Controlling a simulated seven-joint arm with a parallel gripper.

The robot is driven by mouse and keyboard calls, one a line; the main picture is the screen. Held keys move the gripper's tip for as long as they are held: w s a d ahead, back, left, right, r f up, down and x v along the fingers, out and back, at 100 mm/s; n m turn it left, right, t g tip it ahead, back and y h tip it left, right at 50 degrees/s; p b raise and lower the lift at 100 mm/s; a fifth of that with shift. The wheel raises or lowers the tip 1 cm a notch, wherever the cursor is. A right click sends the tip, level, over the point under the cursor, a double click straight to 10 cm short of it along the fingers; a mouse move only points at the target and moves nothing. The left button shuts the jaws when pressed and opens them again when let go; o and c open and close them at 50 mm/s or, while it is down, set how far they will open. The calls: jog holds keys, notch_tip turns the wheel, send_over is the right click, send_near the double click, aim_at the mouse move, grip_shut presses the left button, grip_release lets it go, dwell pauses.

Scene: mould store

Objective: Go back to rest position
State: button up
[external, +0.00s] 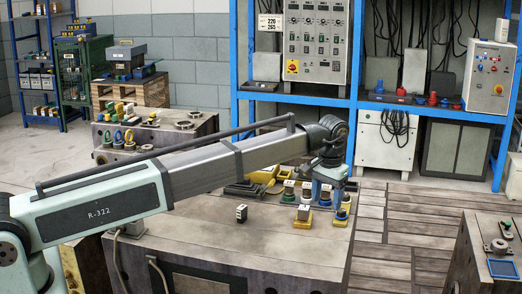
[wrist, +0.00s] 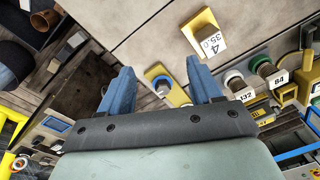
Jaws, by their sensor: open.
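My gripper (external: 328,192) hangs over the right end of the near bench (external: 200,240). In the wrist view its two blue fingers (wrist: 161,80) are spread wide apart, with nothing clamped between them. My arm reaches out to the right across the bench.
Labelled round pieces (wrist: 234,82) stand in a row close to the right finger. A small dark block (external: 241,213) stands alone on the bench. A blue rack with a control panel (external: 315,42) stands behind. Another bench (external: 490,235) is at right.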

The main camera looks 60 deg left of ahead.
jog(key=s+d+f+m, duration=0.1)
jog(key=d+f+m, duration=0.9)
jog(key=d, duration=0.5)
jog(key=d+f+m, duration=0.7)
jog(key=d+f, duration=0.5)
jog(key=d, duration=0.3)
jog(key=s+d+f+m, duration=0.3)
jog(key=s+d+f, duration=0.2)
jog(key=s+f, duration=0.45)
jog(key=s+a+f+n+g, duration=0.25)
jog(key=s+a+f, duration=0.35)
jog(key=s+a, duration=0.45)
jog(key=s+a+f+n+g, duration=0.1)
jog(key=s+a+f+n, duration=0.3)
jog(key=s+a+f, duration=0.45)
jog(key=s+a+r+n+g, duration=0.1)
jog(key=s+a+n, duration=0.2)
jog(key=s, duration=0.7)
jog(key=s+a+r+n+g, duration=0.1)
jog(key=s+a+n, duration=0.2)
jog(key=s, duration=0.8)
jog(key=s+a+r+n+g, duration=0.1)
jog(key=s+a+n, duration=0.2)
jog(key=s+a, duration=0.3)
jog(key=s, duration=0.4)
jog(key=shift+s+h, duration=0.3)
